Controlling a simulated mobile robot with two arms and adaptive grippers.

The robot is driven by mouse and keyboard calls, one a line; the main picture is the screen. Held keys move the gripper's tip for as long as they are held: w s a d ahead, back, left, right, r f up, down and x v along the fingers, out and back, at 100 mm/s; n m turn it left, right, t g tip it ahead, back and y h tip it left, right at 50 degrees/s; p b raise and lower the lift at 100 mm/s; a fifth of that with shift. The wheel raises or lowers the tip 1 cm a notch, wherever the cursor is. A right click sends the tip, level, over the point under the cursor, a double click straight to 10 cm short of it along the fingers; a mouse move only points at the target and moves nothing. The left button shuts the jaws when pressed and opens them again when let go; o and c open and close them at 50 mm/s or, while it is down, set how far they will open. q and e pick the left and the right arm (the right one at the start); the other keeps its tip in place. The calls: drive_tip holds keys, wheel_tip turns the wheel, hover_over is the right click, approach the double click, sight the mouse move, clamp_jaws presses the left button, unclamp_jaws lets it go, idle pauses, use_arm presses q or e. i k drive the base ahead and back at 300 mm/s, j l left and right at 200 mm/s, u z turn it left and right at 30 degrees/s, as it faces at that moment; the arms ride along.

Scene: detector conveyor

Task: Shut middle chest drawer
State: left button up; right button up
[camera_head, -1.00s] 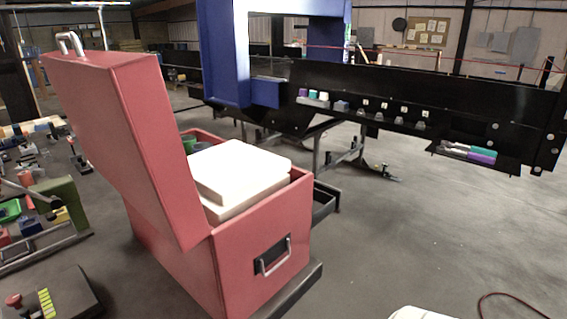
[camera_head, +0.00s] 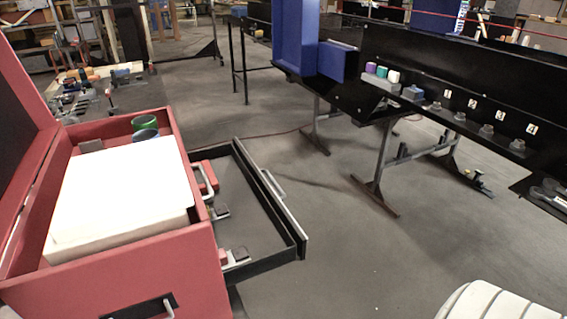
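The red chest (camera_head: 60,278) stands at the left with its lid (camera_head: 18,135) raised. A black-framed drawer (camera_head: 262,205) extends out of the chest's right side, with a grey handle (camera_head: 272,183) on its outer front. It is pulled out, and its inside shows. I cannot tell from this view whether it is the middle one. A few small red and dark items lie in it near the chest. Neither of my grippers shows.
A white box (camera_head: 120,190) and a green cup (camera_head: 145,122) are in the chest's open top. A black conveyor (camera_head: 480,80) on metal legs (camera_head: 378,170) stands at the right. Grey floor (camera_head: 370,260) is clear between drawer and conveyor. A white ribbed shape is at the lower right.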

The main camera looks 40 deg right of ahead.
sight(260, 221)
drive_tip(key=i+l, duration=0.1)
drive_tip(key=l, duration=0.95)
drive_tip(key=i+l+u, duration=0.1)
drive_tip(key=l, duration=0.95)
